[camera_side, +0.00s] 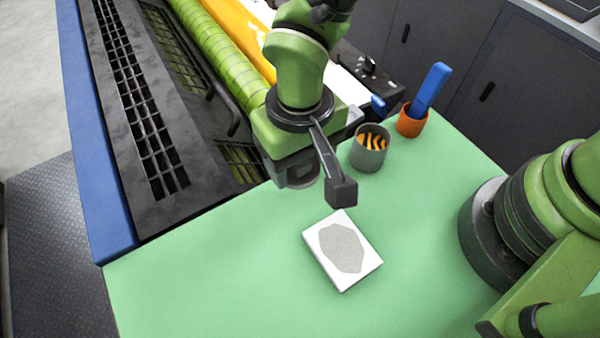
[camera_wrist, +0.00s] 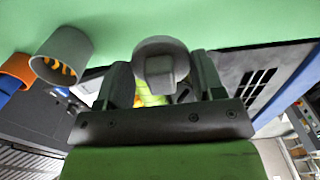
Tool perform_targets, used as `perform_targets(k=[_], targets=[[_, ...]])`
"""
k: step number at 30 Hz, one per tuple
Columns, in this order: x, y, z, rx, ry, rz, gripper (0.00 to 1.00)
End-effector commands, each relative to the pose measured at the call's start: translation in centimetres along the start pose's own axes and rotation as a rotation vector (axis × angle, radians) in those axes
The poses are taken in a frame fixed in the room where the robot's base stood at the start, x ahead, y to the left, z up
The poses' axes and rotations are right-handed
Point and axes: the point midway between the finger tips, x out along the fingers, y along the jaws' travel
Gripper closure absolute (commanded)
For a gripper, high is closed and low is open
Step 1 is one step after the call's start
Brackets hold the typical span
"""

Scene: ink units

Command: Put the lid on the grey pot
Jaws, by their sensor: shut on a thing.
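My gripper (camera_wrist: 162,72) is shut on the grey lid (camera_wrist: 160,46), with the lid's blocky knob between its two dark fingers. In the side view the lid shows as a grey round shape (camera_side: 302,181) under my gripper (camera_side: 290,164), partly hidden. The grey pot (camera_side: 371,158) stands upright on the green table to the right of the lid, apart from it. The pot is open at the top, with orange and black striped contents inside. It also shows at the upper left of the wrist view (camera_wrist: 72,42).
An orange cup (camera_side: 411,127) holding a blue object (camera_side: 431,88) stands just behind and right of the pot. A white block with a grey patch (camera_side: 343,250) lies in front. A machine with a green roller (camera_side: 222,50) borders the left. The front of the green tabletop (camera_side: 200,290) is clear.

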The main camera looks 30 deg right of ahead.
Motion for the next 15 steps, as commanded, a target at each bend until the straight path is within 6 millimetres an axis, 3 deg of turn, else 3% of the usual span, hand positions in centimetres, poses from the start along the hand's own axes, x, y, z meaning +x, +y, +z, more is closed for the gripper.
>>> perform_targets(k=[4, 7, 15], targets=[[-2.5, 0.1, -0.1, 0.0, 0.003, -0.002, 0.6], [-3.8, 1.5, -0.3, 0.0, 0.002, -0.001, 0.6], [-6.2, 9.9, -0.1, -0.025, -0.001, 0.002, 0.6]])
